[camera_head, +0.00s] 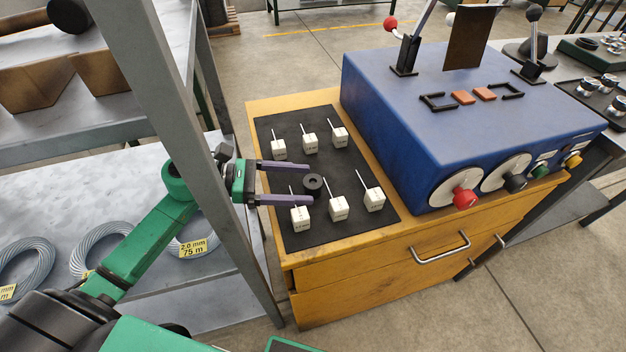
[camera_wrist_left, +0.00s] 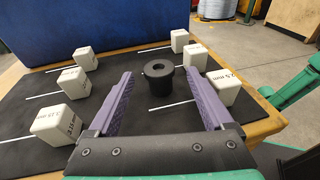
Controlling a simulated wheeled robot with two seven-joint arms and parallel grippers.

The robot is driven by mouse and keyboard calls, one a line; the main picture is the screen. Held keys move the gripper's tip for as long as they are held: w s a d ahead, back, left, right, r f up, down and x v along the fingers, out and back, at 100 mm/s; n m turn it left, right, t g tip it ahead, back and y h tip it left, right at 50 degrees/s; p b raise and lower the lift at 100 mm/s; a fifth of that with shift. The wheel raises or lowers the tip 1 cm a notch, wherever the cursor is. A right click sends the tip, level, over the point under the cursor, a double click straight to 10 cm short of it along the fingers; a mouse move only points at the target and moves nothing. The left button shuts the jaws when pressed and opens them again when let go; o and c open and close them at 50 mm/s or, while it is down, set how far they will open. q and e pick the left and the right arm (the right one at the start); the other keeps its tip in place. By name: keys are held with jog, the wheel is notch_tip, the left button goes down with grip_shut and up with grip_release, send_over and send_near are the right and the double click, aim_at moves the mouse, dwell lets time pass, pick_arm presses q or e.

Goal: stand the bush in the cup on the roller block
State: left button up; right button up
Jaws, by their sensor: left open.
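The bush appears to be the black round flanged piece with a centre hole (camera_head: 313,183), standing upright on the black mat. In the left wrist view the bush (camera_wrist_left: 159,76) shows between my finger tips, with a gap on each side. My left gripper (camera_head: 308,183) is open, its two purple fingers reaching in from the left with their tips at either side of the bush. It also shows in the left wrist view (camera_wrist_left: 160,82). I cannot make out which part is the roller block or its cup. My right gripper is not in view.
Several white blocks with thin rods, such as one near the fingers (camera_head: 300,218), stand on the black mat (camera_head: 270,130) on the yellow cabinet (camera_head: 350,248). A blue machine (camera_head: 400,130) with levers and knobs stands to the right. A grey post (camera_head: 185,150) rises close to my left arm.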

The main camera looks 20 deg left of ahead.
pick_arm(q)
jog(key=shift+w+d+f, duration=0.15)
jog(key=shift+w+d, duration=0.1)
jog(key=shift+d, duration=0.2)
grip_shut()
jog(key=shift+a, duration=0.1)
